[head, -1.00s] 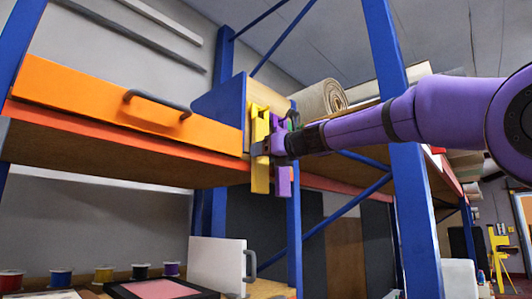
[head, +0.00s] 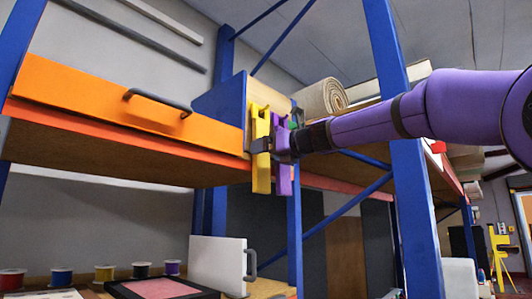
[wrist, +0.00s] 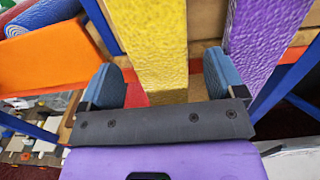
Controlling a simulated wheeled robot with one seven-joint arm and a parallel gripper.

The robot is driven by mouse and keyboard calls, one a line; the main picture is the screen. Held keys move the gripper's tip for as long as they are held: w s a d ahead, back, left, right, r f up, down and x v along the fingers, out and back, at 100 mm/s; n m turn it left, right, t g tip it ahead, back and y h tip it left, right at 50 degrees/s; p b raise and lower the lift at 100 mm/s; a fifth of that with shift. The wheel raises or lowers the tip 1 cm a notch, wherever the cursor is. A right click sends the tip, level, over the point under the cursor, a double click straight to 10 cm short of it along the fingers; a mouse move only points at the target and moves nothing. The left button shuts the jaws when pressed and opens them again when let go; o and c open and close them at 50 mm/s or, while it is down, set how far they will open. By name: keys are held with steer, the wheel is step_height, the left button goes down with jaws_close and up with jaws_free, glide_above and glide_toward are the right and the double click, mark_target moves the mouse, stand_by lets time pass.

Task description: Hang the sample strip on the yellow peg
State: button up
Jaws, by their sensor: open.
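A flat yellow strip (head: 261,165) hangs upright at the right end of the orange-fronted shelf. A purple strip (head: 284,175) hangs close beside it on the right. In the wrist view the yellow strip (wrist: 153,50) lies between my two blue fingertips, with the purple strip (wrist: 262,40) beyond the right finger. My gripper (head: 268,146) is open at the strips' middle height; I cannot tell whether its fingers touch either strip. I cannot make out a separate yellow peg; the strips' upper ends are partly hidden. A small green thing (head: 294,120) shows behind the purple strip.
The orange drawer front (head: 120,105) with a dark handle is left of the strips. A blue upright (head: 405,190) stands close by my arm. A rolled rug (head: 322,98) lies behind. Below are thread spools (head: 105,273), a white panel (head: 215,262) and a dark tray (head: 205,294).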

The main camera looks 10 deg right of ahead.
steer(key=v, duration=0.9)
steer(key=shift+s+d, duration=0.15)
steer(key=s+d+f+n+g+h, duration=0.2)
steer(key=s+f+n, duration=0.7)
steer(key=f, duration=0.5)
steer(key=s+d+f+n+g+h, duration=0.3)
steer(key=s+f+n, duration=0.7)
steer(key=f, duration=0.4)
steer(key=s+d+f+n+g+h, duration=0.2)
steer(key=s+f+n+g+h, duration=0.2)
steer(key=s+f+n, duration=0.6)
step_height(320, 180, down, 5)
steer(key=shift+d+r+g+h, duration=0.1)
steer(key=shift+d+g+h, duration=0.1)
steer(key=shift+g+h, duration=0.25)
steer(key=shift+w, duration=0.1)
